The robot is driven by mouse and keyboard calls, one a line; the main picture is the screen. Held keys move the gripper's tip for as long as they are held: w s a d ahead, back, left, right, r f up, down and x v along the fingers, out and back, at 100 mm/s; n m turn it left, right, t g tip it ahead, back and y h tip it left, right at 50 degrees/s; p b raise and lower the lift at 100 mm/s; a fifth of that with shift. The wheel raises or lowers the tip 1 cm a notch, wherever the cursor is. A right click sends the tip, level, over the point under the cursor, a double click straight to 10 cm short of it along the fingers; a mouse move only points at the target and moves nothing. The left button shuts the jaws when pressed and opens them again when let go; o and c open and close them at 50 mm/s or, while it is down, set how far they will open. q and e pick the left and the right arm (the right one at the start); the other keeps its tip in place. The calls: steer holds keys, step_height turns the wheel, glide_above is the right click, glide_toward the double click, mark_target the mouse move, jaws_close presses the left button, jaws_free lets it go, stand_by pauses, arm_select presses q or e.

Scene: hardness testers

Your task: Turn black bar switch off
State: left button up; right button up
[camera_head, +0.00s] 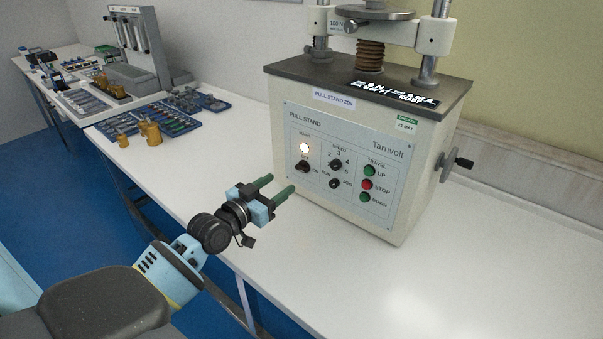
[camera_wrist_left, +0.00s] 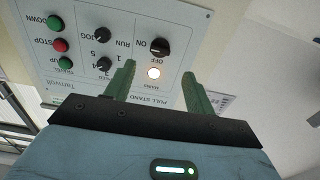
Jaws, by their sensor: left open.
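The black bar switch (camera_head: 303,167) is on the lower left of the pull stand's front panel (camera_head: 330,190), under a lit mains lamp (camera_head: 303,147). OFF is printed above it and ON at its right; its bar seems turned toward ON. My left gripper (camera_head: 280,184) is open and empty, its green fingers pointing at the panel, a little left of and below the switch. In the left wrist view the picture is upside down; the switch (camera_wrist_left: 159,47) and lit lamp (camera_wrist_left: 153,72) show between the fingers (camera_wrist_left: 159,70), which look apart from the switch.
A speed knob (camera_head: 337,164), a run/jog knob (camera_head: 335,183) and travel buttons (camera_head: 367,184) sit right of the switch. A crank (camera_head: 463,162) sticks out of the stand's right side. The white table (camera_head: 290,260) is clear in front. Blue trays (camera_head: 165,122) lie at the back left.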

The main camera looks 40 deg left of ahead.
mark_target(299, 170)
arm_select(q)
steer(key=shift+w+d, duration=0.15)
steer(key=shift+w, duration=1.75)
steer(key=shift+w+d, duration=0.15)
steer(key=shift+w, duration=1.75)
arm_select(e)
steer(key=shift+f, duration=0.15)
arm_select(q)
steer(key=shift+c, duration=0.4)
steer(key=c, duration=0.9)
